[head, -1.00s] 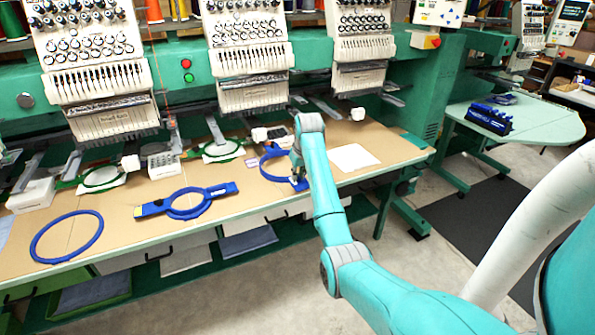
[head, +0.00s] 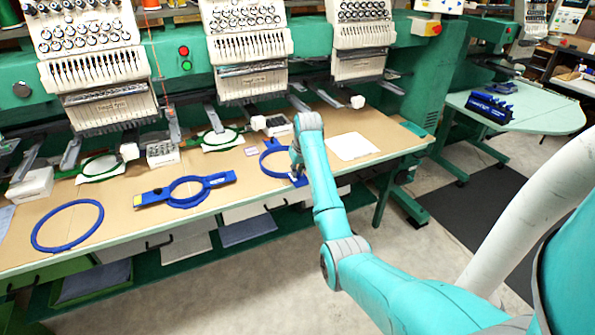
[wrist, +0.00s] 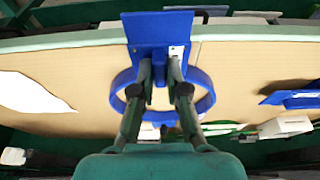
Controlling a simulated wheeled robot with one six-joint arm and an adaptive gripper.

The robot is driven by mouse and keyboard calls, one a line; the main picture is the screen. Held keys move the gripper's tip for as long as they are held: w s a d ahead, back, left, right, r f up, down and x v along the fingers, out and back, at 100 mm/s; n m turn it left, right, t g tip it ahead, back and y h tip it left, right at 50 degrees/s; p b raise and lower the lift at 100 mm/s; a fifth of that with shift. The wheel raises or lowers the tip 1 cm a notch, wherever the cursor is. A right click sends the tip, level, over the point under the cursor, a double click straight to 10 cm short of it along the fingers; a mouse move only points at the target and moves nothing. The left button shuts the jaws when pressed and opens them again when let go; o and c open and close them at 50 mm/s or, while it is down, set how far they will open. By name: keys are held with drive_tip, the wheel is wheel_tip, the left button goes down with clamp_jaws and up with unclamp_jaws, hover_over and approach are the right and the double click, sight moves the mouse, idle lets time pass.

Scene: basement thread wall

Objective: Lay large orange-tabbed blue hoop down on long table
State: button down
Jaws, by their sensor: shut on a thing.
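A blue hoop (head: 265,166) with a flat blue tab is at the front edge of the long table (head: 110,194), in the head view partly behind my arm. My gripper (head: 297,172) is shut on its tab. In the wrist view my gripper (wrist: 160,58) pinches the tab (wrist: 150,27), and the hoop's ring (wrist: 207,90) shows around and behind the fingers. The tab reaches past the table's edge. No orange shows on this hoop. I cannot tell whether the ring touches the tabletop or hangs just above it.
A blue hoop with two arms (head: 212,181) and a plain blue ring (head: 62,245) lie on the table to the left. A white sheet (head: 351,146) lies to the right. Embroidery heads (head: 245,45) hang over the back. Green hoops (head: 102,166) sit beneath them.

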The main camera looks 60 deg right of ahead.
drive_tip(key=shift+f, duration=0.15)
drive_tip(key=c, duration=1.1)
unclamp_jaws()
drive_tip(key=v, duration=1.2)
